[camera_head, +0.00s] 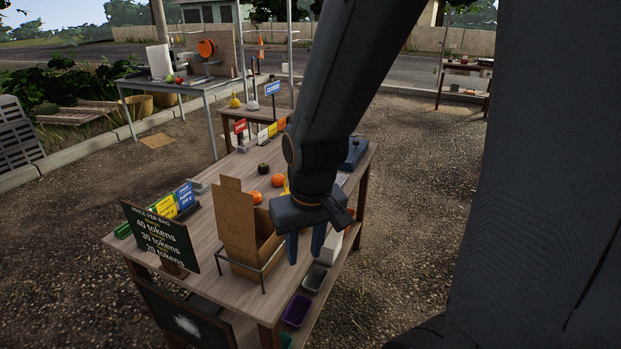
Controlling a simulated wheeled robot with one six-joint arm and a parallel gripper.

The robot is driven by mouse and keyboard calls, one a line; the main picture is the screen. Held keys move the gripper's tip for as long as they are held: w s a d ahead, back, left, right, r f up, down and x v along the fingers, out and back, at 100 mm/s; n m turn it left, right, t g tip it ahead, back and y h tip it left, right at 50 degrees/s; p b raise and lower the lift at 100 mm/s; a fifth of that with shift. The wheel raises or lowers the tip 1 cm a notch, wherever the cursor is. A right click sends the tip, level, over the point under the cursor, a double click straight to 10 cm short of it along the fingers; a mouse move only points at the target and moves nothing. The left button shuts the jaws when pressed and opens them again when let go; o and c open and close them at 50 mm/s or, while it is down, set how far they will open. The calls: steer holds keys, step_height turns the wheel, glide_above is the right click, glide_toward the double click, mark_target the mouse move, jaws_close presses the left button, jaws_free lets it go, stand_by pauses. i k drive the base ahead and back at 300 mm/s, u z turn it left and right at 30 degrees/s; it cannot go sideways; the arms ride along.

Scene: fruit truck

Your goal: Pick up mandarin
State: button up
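Two round orange fruits that look like mandarins lie on the wooden table: one mandarin (278,180) farther back and one mandarin (256,197) nearer, just behind the cardboard box. My gripper (306,250) points down over the table's near right part, in front and to the right of both fruits. Its two blue-grey fingers are apart, with no fruit seen between them. My arm hides part of the table behind it, including most of a yellow thing (286,187) beside the mandarins.
An open cardboard box (236,222) in a wire stand is left of my gripper. A price board (160,237) stands at the table's left corner. A dark round fruit (263,168) lies behind the mandarins. Small coloured signs (262,136) line the far edge. Bare wood (225,178) shows left of the fruits.

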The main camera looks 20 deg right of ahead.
mark_target(277, 180)
steer(key=z, duration=1.65)
steer(key=i, duration=3.15)
steer(key=u, duration=2.55)
steer(key=i, duration=0.55)
steer(key=z, duration=0.1)
